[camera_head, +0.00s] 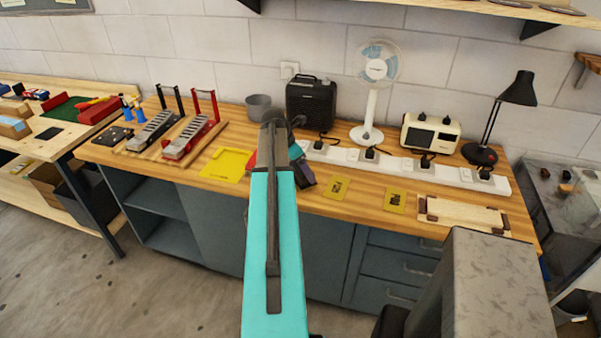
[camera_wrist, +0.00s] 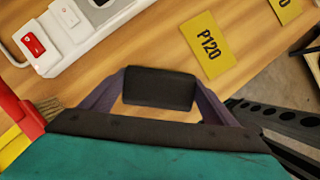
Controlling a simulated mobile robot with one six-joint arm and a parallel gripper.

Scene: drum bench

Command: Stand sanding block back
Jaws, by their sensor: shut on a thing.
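The sanding block (camera_wrist: 160,88) looks like a small black block. My gripper (camera_wrist: 160,95) is shut on it; the two purple fingers lean in from both sides and bench wood shows between them below the block. The block is over the bench, left of a yellow plate marked P120 (camera_wrist: 212,46); I cannot tell whether it touches the wood. In the head view my gripper (camera_head: 304,174) is largely hidden behind my teal arm, and the block cannot be made out clearly. The likely same plate (camera_head: 336,187) lies just right of the gripper, with a second yellow plate (camera_head: 397,200) further right.
A white power strip (camera_head: 401,166) with plugs runs behind the plates. A fan (camera_head: 373,103), black speaker (camera_head: 311,101) and lamp (camera_head: 481,153) stand at the back. A pale board with dark ends (camera_head: 463,214) lies right. A yellow sheet (camera_head: 226,164) lies left.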

